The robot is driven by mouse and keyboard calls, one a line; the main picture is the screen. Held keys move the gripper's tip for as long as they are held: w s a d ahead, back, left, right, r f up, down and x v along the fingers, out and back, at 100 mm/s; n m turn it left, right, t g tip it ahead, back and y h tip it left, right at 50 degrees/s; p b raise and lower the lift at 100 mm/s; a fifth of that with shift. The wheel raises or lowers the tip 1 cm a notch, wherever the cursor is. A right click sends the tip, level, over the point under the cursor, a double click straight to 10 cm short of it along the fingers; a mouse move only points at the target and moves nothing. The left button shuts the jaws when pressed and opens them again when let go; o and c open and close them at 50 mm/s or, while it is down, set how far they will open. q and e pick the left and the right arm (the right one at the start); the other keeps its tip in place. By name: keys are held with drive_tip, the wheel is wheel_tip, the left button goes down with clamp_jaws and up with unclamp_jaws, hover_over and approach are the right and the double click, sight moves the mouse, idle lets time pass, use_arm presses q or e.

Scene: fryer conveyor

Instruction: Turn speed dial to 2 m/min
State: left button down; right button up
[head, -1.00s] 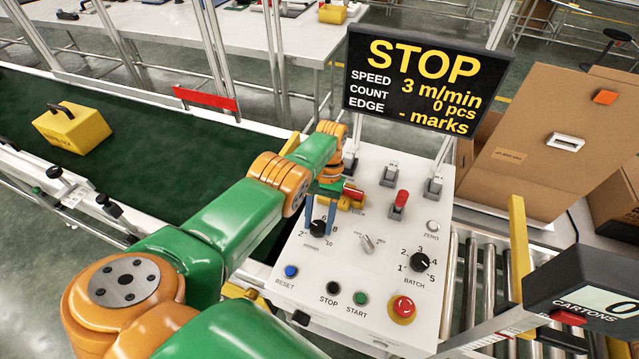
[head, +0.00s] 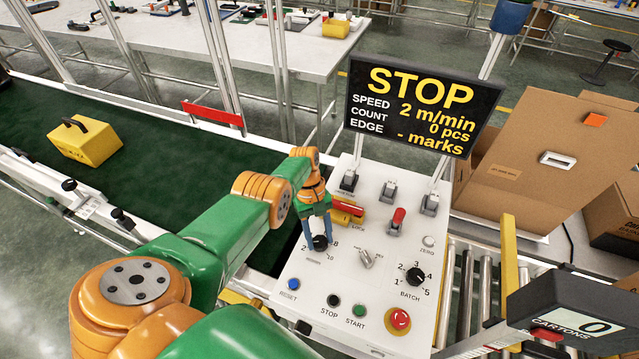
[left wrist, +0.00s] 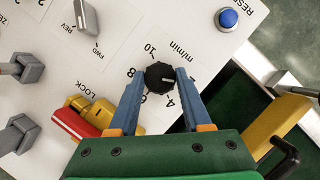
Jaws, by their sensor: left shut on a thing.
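The black speed dial (head: 319,243) sits at the left of the white control panel (head: 345,290), with numbers around it. My left gripper (head: 317,236) reaches down over it. In the left wrist view the two blue fingers are on either side of the dial (left wrist: 159,77), shut on it. The dial's white mark shows in that view, but I cannot read exactly which number it meets. The display (head: 422,108) reads STOP, speed 2 m/min, count 0 pcs, edge - marks. My right gripper is not in view.
The batch dial (head: 416,276), blue reset button (head: 293,284), start button (head: 363,312) and red mushroom button (head: 398,319) are close by on the panel. A red and yellow lock switch (head: 347,212) is right beside my gripper. A yellow case (head: 88,142) lies on the green belt (head: 150,175).

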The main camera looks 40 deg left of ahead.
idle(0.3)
use_arm(q)
drive_tip(key=shift+c, duration=1.7)
unclamp_jaws()
drive_tip(key=p+v, duration=0.2)
drive_tip(key=v, duration=0.4)
drive_tip(key=shift+r, duration=0.1)
drive_tip(key=shift+w+a+r, duration=0.1)
drive_tip(key=shift+a+r, duration=0.1)
drive_tip(key=shift+r, duration=0.2)
